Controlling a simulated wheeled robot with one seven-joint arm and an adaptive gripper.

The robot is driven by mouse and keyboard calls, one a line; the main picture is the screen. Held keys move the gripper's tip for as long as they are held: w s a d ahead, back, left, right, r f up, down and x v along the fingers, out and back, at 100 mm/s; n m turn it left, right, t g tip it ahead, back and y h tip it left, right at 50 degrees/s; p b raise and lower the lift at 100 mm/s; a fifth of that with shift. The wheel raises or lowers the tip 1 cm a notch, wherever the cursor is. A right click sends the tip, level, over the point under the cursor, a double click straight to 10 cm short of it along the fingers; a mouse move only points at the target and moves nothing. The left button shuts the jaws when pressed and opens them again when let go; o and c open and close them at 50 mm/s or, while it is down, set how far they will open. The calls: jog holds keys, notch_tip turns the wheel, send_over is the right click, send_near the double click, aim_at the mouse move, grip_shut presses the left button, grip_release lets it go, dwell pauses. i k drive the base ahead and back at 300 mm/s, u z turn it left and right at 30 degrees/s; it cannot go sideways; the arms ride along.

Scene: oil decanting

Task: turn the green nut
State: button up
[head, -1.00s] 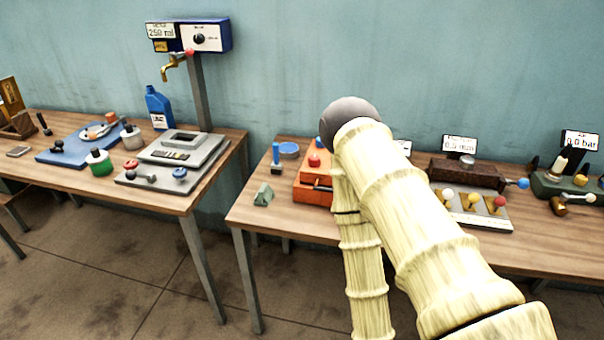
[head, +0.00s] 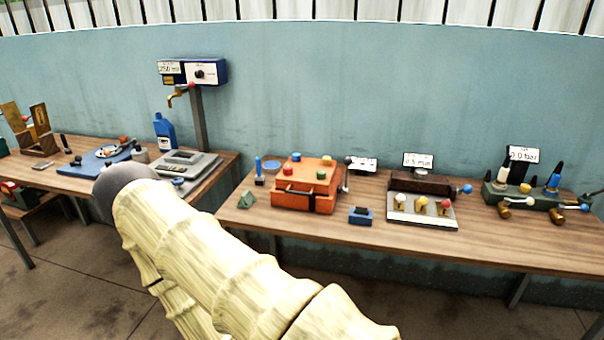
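An orange box (head: 299,200) stands on the right-hand table, with several small coloured caps on its top. One is a small green cap (head: 320,175) at the front right, which may be the green nut; its shape is too small to tell. A red cap (head: 287,170), a blue cap (head: 296,157) and a yellow cap (head: 327,160) sit around it. My pale ribbed arm crosses the lower left and middle of the head view, its grey rounded joint in front of the left table. My gripper itself is not in view.
A panel with coloured knobs (head: 422,212) and a green valve unit (head: 519,197) stand further right. The left table holds a dispenser (head: 193,72) and a blue bottle (head: 164,132).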

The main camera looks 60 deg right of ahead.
aim_at(321, 174)
jog(key=z, duration=0.05)
jog(key=i, duration=1)
jog(key=z, duration=1)
jog(key=i, duration=0.85)
jog(key=z, duration=0.75)
